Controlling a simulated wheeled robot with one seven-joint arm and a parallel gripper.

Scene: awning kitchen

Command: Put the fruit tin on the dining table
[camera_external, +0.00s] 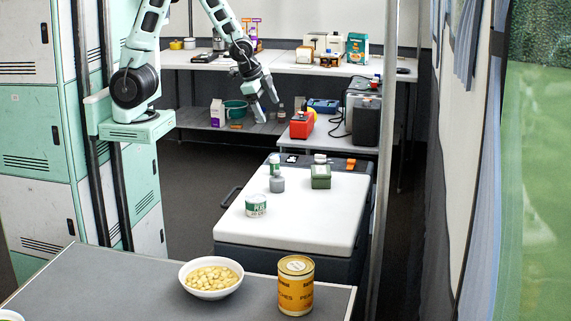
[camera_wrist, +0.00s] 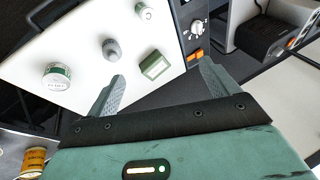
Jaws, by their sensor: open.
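An orange-yellow tin with dark lettering (camera_external: 296,288), which looks like the fruit tin, stands upright on the grey tabletop (camera_external: 110,285) in the foreground. It also shows at the lower left of the wrist view (camera_wrist: 34,160). A white-topped unit (camera_external: 310,215) stands behind that tabletop; I cannot tell for sure which surface is the dining table. My gripper (camera_external: 266,107) is open and empty, high beyond the white top in the external view. In the wrist view its spread fingers (camera_wrist: 160,78) have nothing between them.
A bowl of pale pieces (camera_external: 211,278) stands left of the orange tin. The white top holds a white-and-green tin (camera_external: 256,206), a grey bottle (camera_external: 277,183) and a green box (camera_external: 321,177). A red appliance (camera_external: 302,125) stands on the rear bench. The white top's front right is clear.

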